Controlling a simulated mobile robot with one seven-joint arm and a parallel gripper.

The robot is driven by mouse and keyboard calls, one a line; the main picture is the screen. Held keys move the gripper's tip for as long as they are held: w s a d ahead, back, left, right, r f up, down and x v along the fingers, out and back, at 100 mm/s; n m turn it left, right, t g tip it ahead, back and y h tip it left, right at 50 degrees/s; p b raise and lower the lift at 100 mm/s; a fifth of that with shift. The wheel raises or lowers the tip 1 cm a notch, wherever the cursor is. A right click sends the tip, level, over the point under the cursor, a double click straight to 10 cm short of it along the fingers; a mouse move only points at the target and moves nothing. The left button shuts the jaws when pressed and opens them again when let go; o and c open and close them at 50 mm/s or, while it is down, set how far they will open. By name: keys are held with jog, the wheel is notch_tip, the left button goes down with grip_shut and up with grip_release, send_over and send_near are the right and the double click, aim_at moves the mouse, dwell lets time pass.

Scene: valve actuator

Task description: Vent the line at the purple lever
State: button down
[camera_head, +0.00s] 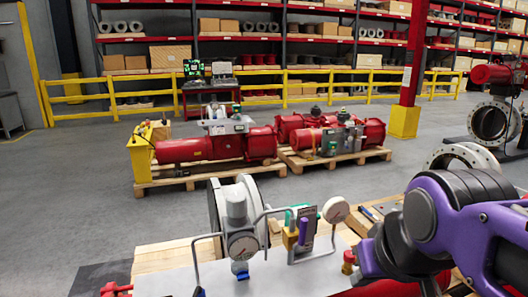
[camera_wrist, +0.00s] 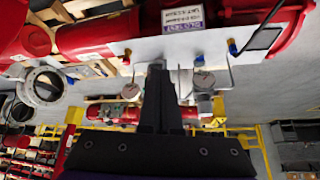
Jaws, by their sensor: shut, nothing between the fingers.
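The purple lever (camera_head: 303,231) stands roughly upright on a small brass valve (camera_head: 290,239), beside a green part and a label plate in the head view. I cannot make out the lever in the wrist view, where my fingers may cover it. My gripper (camera_wrist: 158,68) shows as two dark fingers pressed together, with nothing between them. Its tips overlap the pipework near the white panel in that picture; I cannot tell how far away they are. In the head view my purple arm fills the lower right and the fingertips are not visible.
A round gauge (camera_head: 242,246) stands left of the lever and another gauge (camera_head: 335,210) to its right. Thin bent tubing (camera_head: 266,214) runs close to the lever. A white panel (camera_head: 180,281) lies below. Red actuators (camera_head: 205,148) on pallets stand behind on open floor.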

jog(key=shift+s+f+g, duration=0.15)
jog(key=shift+s+f, duration=0.25)
jog(key=shift+s, duration=0.2)
jog(key=shift+s+f+g, duration=0.15)
jog(key=shift+s+f, duration=0.2)
jog(key=shift+s, duration=0.25)
dwell(0.7)
